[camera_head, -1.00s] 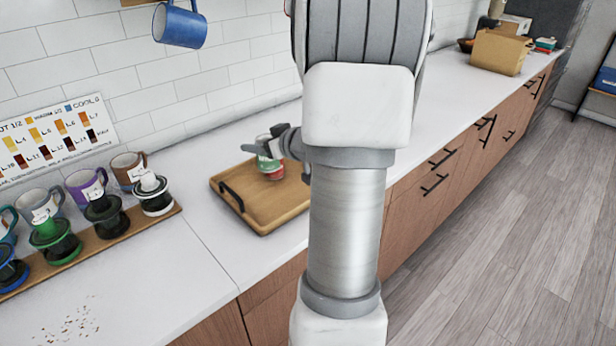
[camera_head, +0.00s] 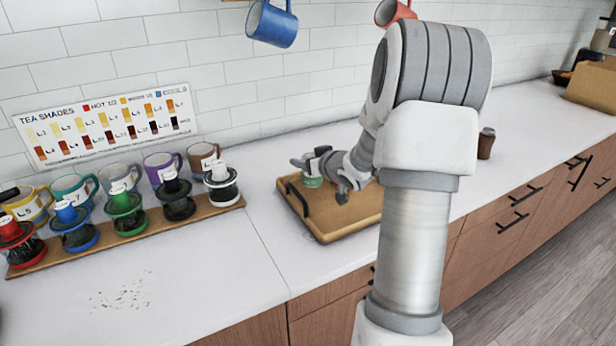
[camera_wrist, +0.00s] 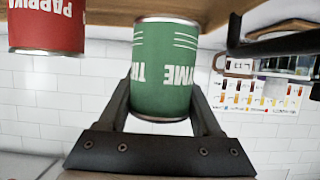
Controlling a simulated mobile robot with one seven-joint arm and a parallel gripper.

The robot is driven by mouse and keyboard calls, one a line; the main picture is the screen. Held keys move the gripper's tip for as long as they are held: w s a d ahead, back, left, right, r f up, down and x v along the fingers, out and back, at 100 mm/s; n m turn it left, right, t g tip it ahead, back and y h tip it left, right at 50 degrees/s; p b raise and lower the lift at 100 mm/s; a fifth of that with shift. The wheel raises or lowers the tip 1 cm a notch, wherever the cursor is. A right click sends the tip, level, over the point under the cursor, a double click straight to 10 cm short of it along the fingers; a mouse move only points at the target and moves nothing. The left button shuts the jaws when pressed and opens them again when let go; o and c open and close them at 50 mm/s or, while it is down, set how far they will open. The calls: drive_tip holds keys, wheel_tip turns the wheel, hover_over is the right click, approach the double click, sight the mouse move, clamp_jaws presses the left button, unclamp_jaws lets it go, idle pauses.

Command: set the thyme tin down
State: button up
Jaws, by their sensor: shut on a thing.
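The thyme tin (camera_wrist: 165,70) is green with white lettering and is held between the two fingers of my gripper (camera_wrist: 162,90). The wrist view is upside down, so the lettering is inverted and the wooden tray (camera_wrist: 110,10) is at the top. The tin's base is at the tray; I cannot tell whether it touches. In the head view a bit of the green tin (camera_head: 312,182) shows below my gripper (camera_head: 316,172), over the left part of the tray (camera_head: 345,222). A red paprika tin (camera_wrist: 46,27) stands beside it in the wrist view; my arm hides it in the head view.
The tray has a black handle (camera_head: 297,199) at its left. A wooden strip (camera_head: 130,242) with several mugs and coloured brewers is further left. A brown cup (camera_head: 486,143) stands right of the tray. The white counter (camera_head: 225,278) in front is mostly clear.

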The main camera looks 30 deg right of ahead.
drive_tip(key=shift+f+b, duration=0.6)
drive_tip(key=shift+f, duration=1.4)
drive_tip(key=shift+f, duration=0.15)
drive_tip(key=o, duration=1.4)
drive_tip(key=shift+r, duration=0.2)
drive_tip(key=p+v, duration=0.2)
drive_tip(key=v, duration=1)
drive_tip(key=shift+f, duration=0.1)
